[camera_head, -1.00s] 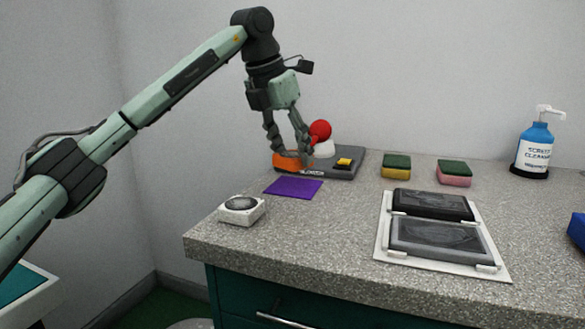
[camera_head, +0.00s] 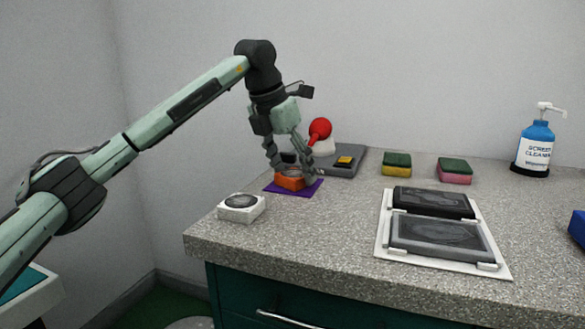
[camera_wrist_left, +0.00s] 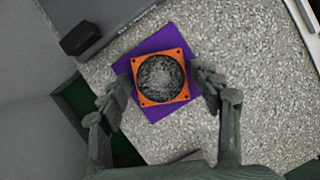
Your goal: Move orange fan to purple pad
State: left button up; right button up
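The orange fan (camera_head: 289,182) lies flat on the purple pad (camera_head: 316,186), near the back left of the counter. In the left wrist view the fan (camera_wrist_left: 162,78) is a square orange frame with a dark round middle, and purple pad (camera_wrist_left: 156,42) shows on all sides of it. My left gripper (camera_head: 291,171) is just above the pad, pointing down. Its fingers (camera_wrist_left: 164,84) are spread on either side of the fan, with a gap on each side in the wrist view. My right gripper is not in view.
A white fan (camera_head: 241,208) sits near the front left corner. A white tray (camera_head: 382,238) with two dark devices, two sponges (camera_head: 397,164) and a blue bottle (camera_head: 535,148) stand rightward.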

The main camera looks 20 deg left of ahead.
pick_arm(q)
jog(key=shift+o, duration=0.2)
jog(key=shift+r, duration=0.1)
jog(key=shift+r, duration=0.25)
jog(key=v, duration=1.1)
jog(key=shift+s+r+p, duration=0.25)
jog(key=shift+p, duration=0.1)
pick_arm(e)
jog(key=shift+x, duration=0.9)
pick_arm(q)
jog(key=shift+a, duration=0.1)
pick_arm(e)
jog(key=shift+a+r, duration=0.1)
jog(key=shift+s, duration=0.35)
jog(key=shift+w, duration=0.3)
